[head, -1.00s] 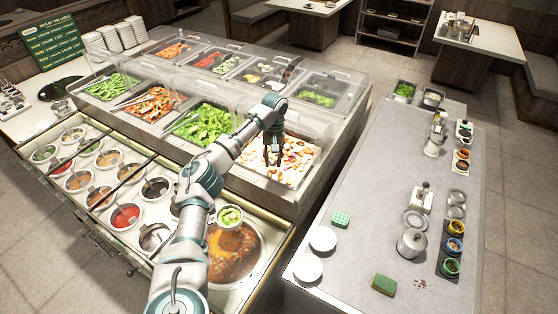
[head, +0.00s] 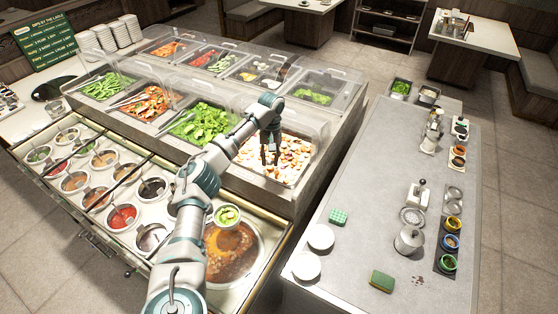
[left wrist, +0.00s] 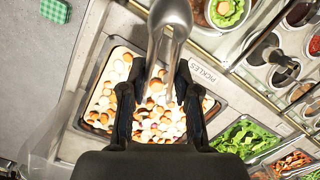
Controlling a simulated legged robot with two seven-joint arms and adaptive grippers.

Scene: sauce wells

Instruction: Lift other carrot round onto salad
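Orange rounds, apparently carrot (left wrist: 158,86), lie mixed with white pieces in a pan (left wrist: 85,103) labelled PICKLES. A small bowl of green salad (head: 228,215) stands by the brown sauce pan; in the left wrist view the salad (left wrist: 228,10) is at the top edge, partly cut off. My right gripper is out of view.
A grey metal utensil (left wrist: 170,25) reaches in from the top between my fingers in the left wrist view. A lettuce pan (head: 203,123) lies left of my gripper. Sauce wells (head: 123,216) fill the front left. A grey counter (head: 360,215) stands at right.

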